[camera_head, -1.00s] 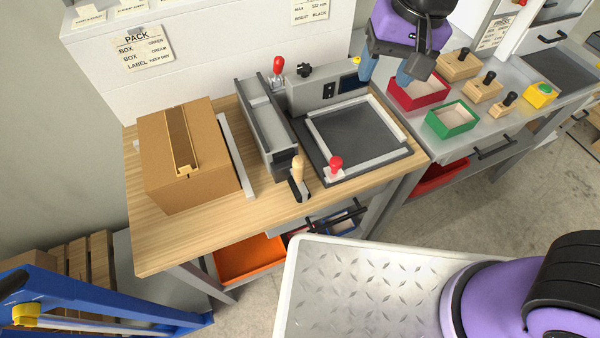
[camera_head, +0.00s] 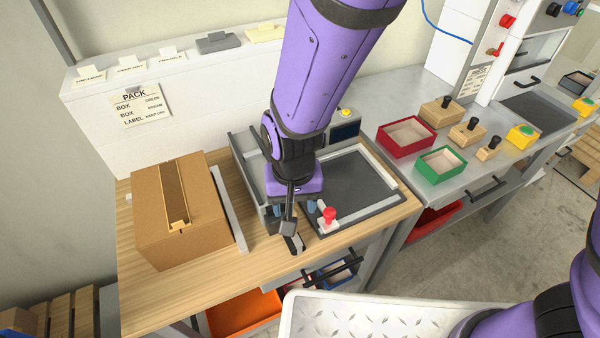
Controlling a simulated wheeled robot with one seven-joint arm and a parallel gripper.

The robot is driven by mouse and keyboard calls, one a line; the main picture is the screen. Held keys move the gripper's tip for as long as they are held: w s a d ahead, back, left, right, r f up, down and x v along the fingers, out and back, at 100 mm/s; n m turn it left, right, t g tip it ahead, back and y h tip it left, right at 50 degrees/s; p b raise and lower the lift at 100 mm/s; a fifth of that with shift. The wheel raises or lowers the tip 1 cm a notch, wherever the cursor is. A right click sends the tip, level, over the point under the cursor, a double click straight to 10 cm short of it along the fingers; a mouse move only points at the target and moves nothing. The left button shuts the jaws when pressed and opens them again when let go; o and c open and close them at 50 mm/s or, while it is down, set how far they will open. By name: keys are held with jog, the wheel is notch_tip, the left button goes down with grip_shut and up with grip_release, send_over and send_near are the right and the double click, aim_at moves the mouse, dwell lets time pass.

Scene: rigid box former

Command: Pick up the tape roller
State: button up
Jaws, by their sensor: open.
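The tape roller (camera_head: 294,243) stands near the front edge of the wooden bench, between the cardboard box and the red-knobbed plate. Only its dark lower end shows; its tan handle is hidden behind my gripper. My gripper (camera_head: 291,208) points down right over the roller. Its blue fingertips are apart, one to each side of the handle's place. It is open, and I cannot tell whether the fingers touch the handle.
A grey machine with a dark plate (camera_head: 350,185) and red knob (camera_head: 329,215) is close at right. Red (camera_head: 405,137) and green (camera_head: 441,160) trays sit farther right.

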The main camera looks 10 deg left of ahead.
aim_at(296, 245)
jog(key=shift+s+a+f, duration=0.1)
jog(key=shift+s+f, duration=0.05)
jog(key=shift+f, duration=1.35)
jog(key=shift+s+a+f, duration=0.1)
jog(key=shift+f, duration=1.4)
jog(key=c, duration=1)
